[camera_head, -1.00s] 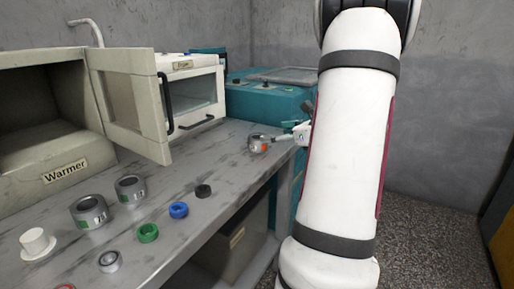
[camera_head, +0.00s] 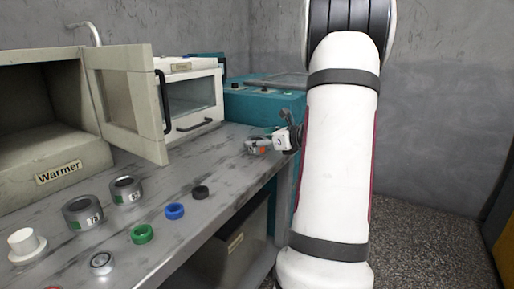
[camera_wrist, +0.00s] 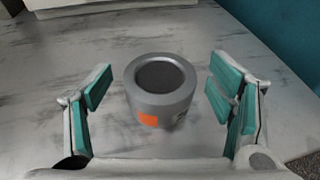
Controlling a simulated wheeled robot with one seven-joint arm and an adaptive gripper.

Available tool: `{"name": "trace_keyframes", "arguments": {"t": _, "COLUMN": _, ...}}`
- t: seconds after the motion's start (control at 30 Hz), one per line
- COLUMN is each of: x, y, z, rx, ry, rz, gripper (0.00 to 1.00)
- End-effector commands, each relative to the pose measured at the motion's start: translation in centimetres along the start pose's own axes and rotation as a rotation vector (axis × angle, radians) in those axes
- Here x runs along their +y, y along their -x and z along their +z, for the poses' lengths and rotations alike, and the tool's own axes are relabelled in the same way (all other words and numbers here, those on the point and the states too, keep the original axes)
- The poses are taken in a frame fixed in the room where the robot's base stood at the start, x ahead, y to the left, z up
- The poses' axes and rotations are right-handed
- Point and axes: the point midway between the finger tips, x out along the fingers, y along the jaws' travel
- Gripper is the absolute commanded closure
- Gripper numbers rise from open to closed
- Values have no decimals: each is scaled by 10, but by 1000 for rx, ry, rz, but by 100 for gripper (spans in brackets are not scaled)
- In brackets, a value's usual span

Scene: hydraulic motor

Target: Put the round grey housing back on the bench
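A round grey housing (camera_head: 257,147) with an orange mark stands near the right end of the bench (camera_head: 222,168). In the wrist view the housing (camera_wrist: 160,88) is upright, its dark round opening facing up, and it appears to rest on the grey bench top. My gripper (camera_wrist: 160,92) is open, with its teal-padded fingers on either side of the housing and a clear gap on both sides. In the head view my gripper (camera_head: 270,142) is at the housing's right side, and its fingers partly cover the housing.
A warmer (camera_head: 45,165) with its door swung open and a white-framed box (camera_head: 190,95) stand along the back. A teal machine (camera_head: 262,105) is behind the housing. Two other grey housings (camera_head: 83,211) (camera_head: 126,190), several rings (camera_head: 142,234) and a white flanged part (camera_head: 25,245) lie at left.

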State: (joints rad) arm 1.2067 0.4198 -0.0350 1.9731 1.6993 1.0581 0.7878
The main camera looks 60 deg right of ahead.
Motion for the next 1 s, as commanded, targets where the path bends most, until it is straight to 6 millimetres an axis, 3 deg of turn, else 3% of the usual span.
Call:
{"name": "trace_keyframes", "arguments": {"t": 0.03, "x": 0, "y": 0, "z": 0, "rx": 0, "ry": 0, "rz": 0, "gripper": 42}}
{"name": "trace_keyframes", "arguments": {"t": 0.27, "x": 0, "y": 0, "z": 1, "rx": -2, "ry": 1, "rz": 0, "gripper": 92}}
{"name": "trace_keyframes", "arguments": {"t": 0.57, "x": 0, "y": 1, "z": 3, "rx": -1, "ry": 1, "rz": 0, "gripper": 92}}
{"name": "trace_keyframes", "arguments": {"t": 0.87, "x": 0, "y": 10, "z": 33, "rx": -3, "ry": 3, "rz": -1, "gripper": 92}}
{"name": "trace_keyframes", "arguments": {"t": 0.9, "x": 0, "y": 12, "z": 39, "rx": -3, "ry": 4, "rz": -1, "gripper": 92}}
{"name": "trace_keyframes", "arguments": {"t": 1.0, "x": -5, "y": 33, "z": 32, "rx": 0, "ry": -1, "rz": -5, "gripper": 92}}
